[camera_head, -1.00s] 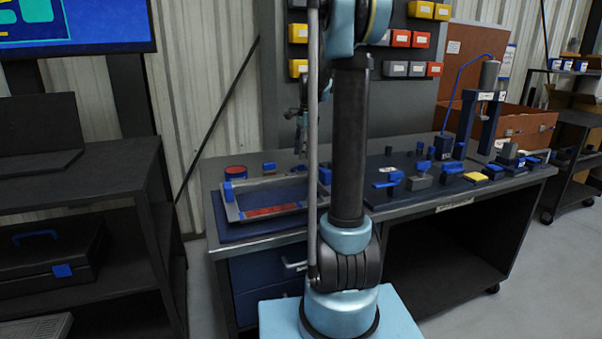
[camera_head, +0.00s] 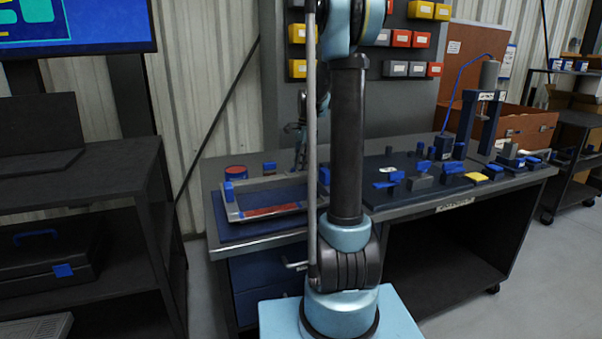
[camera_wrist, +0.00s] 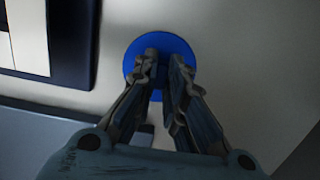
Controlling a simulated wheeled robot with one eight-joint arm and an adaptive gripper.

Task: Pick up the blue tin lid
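A round, flat blue disc, the blue tin lid (camera_wrist: 168,76), lies on the pale grey surface in the wrist view. My gripper (camera_wrist: 164,60) is above it with its fingers apart. The fingertips cover the middle of the disc, and an open gap with blue showing lies between them. I cannot tell whether the fingers touch it. In the head view my gripper (camera_head: 300,158) hangs low over the back of the bench, and I cannot make out the lid there.
A grey tray (camera_head: 233,212) on a blue mat stands front left on the bench, with a red-topped tin (camera_head: 235,172) behind it. Blue and grey fixtures (camera_head: 420,182) crowd the bench's right half. A dark-edged panel (camera_wrist: 70,45) lies left of the lid.

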